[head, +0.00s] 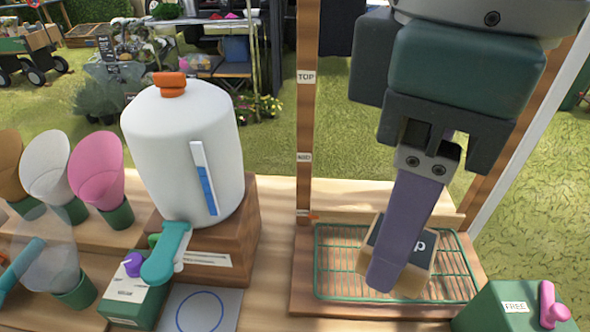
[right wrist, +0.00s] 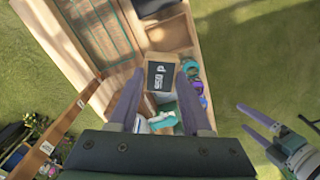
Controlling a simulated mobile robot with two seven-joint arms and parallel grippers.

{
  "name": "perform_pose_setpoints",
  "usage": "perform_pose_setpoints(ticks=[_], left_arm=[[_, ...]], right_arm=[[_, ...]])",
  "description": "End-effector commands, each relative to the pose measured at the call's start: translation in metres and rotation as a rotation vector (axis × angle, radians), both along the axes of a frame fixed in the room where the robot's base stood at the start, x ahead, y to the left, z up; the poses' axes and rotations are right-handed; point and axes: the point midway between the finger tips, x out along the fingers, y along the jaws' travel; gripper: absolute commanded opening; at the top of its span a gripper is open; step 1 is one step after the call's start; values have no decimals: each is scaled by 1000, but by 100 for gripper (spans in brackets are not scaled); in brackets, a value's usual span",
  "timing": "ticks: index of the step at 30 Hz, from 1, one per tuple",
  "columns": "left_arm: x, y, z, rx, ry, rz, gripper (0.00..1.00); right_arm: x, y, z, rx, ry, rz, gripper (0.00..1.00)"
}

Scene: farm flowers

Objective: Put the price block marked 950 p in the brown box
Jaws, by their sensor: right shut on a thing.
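My right gripper (head: 388,276) is shut on a light brown block with a dark face, the price block (head: 422,262). In the head view only a "p" shows beside the purple finger. In the right wrist view the block (right wrist: 161,76) sits between the two finger tips (right wrist: 158,86), its dark face reading what looks like 950 p. It appears above the green wire rack (head: 330,240); whether it touches the rack I cannot tell. A brown open compartment (right wrist: 168,35) shows beyond the block; I cannot tell if it is the brown box. My left gripper (right wrist: 256,126) is open and empty.
A white dispenser (head: 185,150) with an orange knob stands on a wooden block (head: 240,235) left of the rack. Coloured cones (head: 97,165) stand at the far left. A green FREE box (head: 490,312) stands at the front right. Wooden posts (head: 305,130) flank the rack.

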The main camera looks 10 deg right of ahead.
Motion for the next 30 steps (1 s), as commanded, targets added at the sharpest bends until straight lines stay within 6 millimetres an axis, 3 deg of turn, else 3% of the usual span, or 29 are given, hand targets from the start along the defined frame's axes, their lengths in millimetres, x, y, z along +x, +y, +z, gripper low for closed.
perform_pose_setpoints(ticks=[1,3,9,12,20,23,30], left_arm=[[0,0,-44,1,0,-1,100],[0,1,-73,2,0,-1,100],[0,1,-143,3,1,-1,100],[0,1,-166,2,1,-2,100],[0,0,-188,0,0,-1,100],[0,-1,-197,-2,0,0,100],[0,-2,-217,-9,-1,4,100]], right_arm=[[2,4,-39,0,-3,49,0],[5,8,-61,-1,-3,122,0],[9,19,-112,0,-3,314,0],[10,22,-128,-1,-2,384,0],[10,26,-147,0,2,464,0],[10,26,-168,1,6,466,0],[10,25,-239,-2,6,463,0]])
